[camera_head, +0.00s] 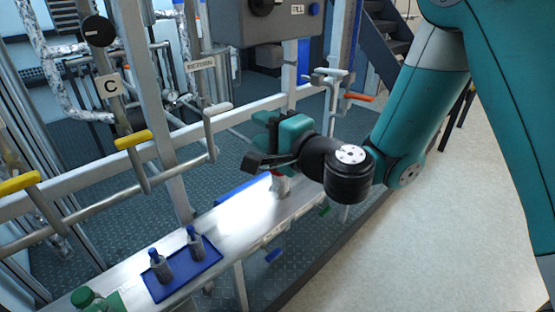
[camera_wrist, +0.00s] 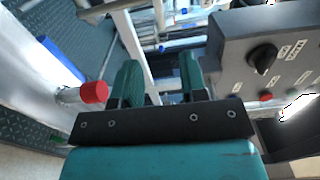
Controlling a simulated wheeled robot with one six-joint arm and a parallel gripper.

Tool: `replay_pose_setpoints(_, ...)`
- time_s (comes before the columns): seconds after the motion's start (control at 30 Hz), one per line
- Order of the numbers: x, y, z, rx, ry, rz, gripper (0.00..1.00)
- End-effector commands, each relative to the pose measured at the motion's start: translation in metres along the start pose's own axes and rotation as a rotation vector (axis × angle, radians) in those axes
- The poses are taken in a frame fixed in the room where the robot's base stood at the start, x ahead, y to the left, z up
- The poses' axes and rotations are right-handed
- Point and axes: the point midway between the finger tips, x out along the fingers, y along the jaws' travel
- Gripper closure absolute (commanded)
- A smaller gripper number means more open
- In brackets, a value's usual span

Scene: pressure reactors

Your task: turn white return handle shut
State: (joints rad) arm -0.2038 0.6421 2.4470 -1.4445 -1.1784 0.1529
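The white return handle (camera_head: 218,109) shows in the head view as a white grip on a metal lever, on the rail below the RETURN label (camera_head: 200,64). The lever runs down from the grip to a horizontal metal rod. My gripper (camera_head: 256,140) is to the right of the handle and a little lower in the picture, apart from it. In the wrist view my gripper (camera_wrist: 161,78) has its two green fingers spread with nothing held between them. I cannot pick out the white handle clearly in the wrist view.
Yellow handles (camera_head: 133,139) sit left on the same rail. A grey control box (camera_head: 270,22) hangs above; its black knob shows in the wrist view (camera_wrist: 263,58). A red-capped cylinder (camera_wrist: 92,92) is near my gripper. A blue tray (camera_head: 183,270) holds two vials on the shelf below.

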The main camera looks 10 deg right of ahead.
Motion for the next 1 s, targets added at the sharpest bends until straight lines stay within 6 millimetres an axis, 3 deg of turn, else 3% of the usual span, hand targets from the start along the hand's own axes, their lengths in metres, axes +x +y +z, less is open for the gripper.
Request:
replay_pose_setpoints(0.03,-0.009,0.008,0.000,-0.001,0.002,-0.002,0.61)
replay_pose_setpoints(0.3,-0.029,0.002,0.000,-0.001,-0.001,-0.003,0.61)
replay_pose_setpoints(0.8,-0.034,-0.002,0.002,-0.006,-0.007,0.001,0.61)
replay_pose_setpoints(0.87,-0.035,-0.007,0.007,-0.030,-0.037,0.005,0.61)
replay_pose_setpoints(1.0,-0.044,-0.032,0.042,-0.193,-0.223,0.044,0.61)
